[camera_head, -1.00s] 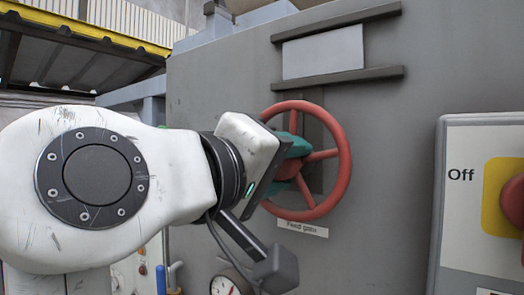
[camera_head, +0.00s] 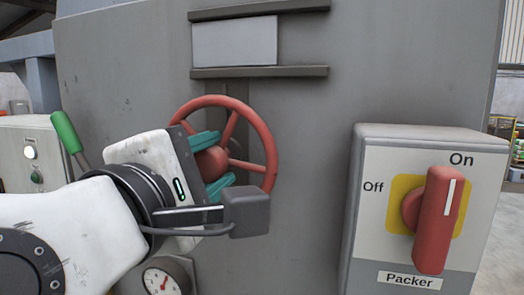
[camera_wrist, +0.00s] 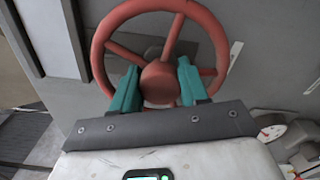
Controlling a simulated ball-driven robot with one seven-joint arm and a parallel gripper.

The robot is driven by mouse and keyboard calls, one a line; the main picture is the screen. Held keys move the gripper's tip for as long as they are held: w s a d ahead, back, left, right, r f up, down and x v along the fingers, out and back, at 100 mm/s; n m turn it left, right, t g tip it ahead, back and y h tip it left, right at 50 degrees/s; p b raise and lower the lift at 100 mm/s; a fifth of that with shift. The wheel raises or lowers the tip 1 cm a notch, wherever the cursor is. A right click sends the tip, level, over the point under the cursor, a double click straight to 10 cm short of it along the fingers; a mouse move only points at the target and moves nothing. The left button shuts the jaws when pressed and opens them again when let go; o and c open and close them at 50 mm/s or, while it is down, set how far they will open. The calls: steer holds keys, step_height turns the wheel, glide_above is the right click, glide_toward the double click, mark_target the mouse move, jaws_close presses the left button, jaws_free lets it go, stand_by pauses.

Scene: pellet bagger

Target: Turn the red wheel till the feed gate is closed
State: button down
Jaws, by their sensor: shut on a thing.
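The red wheel (camera_head: 268,150) is a spoked handwheel on the front of a grey machine. Its round hub (camera_head: 211,162) lies between the two teal fingers of my gripper (camera_head: 212,163), one above and one below it in the head view. In the wrist view the hub (camera_wrist: 160,83) sits between the fingertips (camera_wrist: 158,84), and the wheel's rim (camera_wrist: 97,60) arches behind them. My gripper is shut on the wheel at its hub. The feed gate cannot be made out, and the label under the wheel is hidden by my gripper and wrist.
A packer switch box (camera_head: 385,255) with a red knob (camera_head: 436,220) stands to the right, its pointer near On. A gauge (camera_head: 162,282) is below my wrist. A green-handled lever (camera_head: 66,132) and control box (camera_head: 28,150) are at left. A pale panel (camera_head: 235,42) is above.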

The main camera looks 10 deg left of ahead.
steer(key=shift+n, duration=0.8)
steer(key=c, duration=0.6)
jaws_free()
steer(key=s+b, duration=0.1)
steer(key=s, duration=0.2)
steer(key=s+b, duration=0.1)
steer(key=s, duration=0.3)
steer(key=s+a+b, duration=0.1)
steer(key=s, duration=0.2)
steer(key=shift+s, duration=0.4)
